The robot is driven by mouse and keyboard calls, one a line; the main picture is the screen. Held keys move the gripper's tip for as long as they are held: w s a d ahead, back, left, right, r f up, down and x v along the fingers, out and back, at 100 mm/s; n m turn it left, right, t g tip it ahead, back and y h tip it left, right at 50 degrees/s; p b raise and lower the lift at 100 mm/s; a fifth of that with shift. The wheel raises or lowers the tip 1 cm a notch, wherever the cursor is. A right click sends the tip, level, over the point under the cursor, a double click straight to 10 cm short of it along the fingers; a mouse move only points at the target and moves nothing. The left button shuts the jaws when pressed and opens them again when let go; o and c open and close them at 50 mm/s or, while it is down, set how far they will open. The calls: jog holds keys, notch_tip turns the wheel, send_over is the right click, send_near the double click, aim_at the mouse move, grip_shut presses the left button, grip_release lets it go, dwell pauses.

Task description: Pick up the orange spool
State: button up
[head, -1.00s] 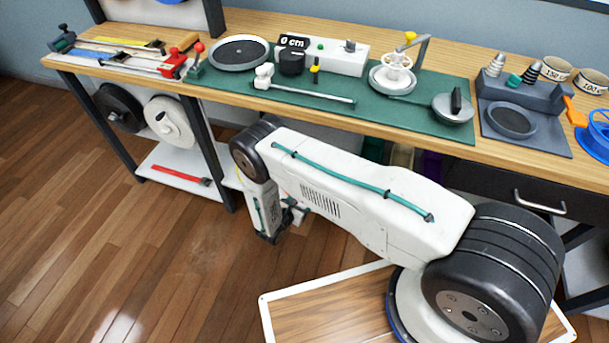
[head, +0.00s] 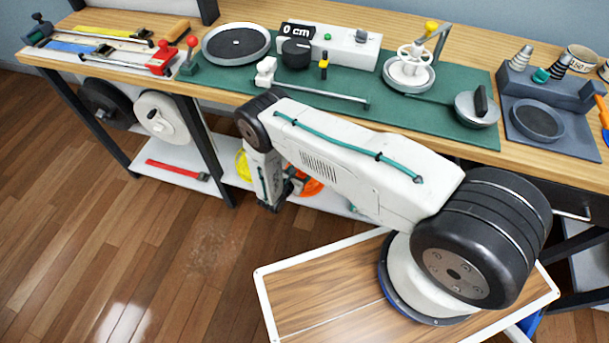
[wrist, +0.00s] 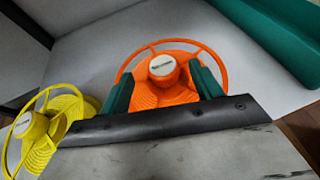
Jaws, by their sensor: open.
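The orange spool (wrist: 165,85) sits on the pale lower shelf in the wrist view, with an open-ring rim and a white-capped hub. My gripper (wrist: 160,72) is open, its two green fingers apart in front of the spool, one to each side in the picture. Whether they touch it I cannot tell. In the head view the orange spool (head: 311,187) shows only in part behind my arm, under the bench. My gripper (head: 280,198) hangs low in front of it there, its fingers mostly hidden.
A yellow spool (wrist: 50,132) stands close on the left of the orange one; part of it shows in the head view (head: 243,166). A green part (wrist: 275,40) lies at the wrist view's upper right. The bench top (head: 330,115) overhangs the shelf.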

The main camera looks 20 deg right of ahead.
jog(key=x, duration=0.4)
jog(key=shift+s+d+f, duration=0.1)
jog(key=shift+d, duration=0.1)
grip_shut()
jog(key=shift+a, duration=0.1)
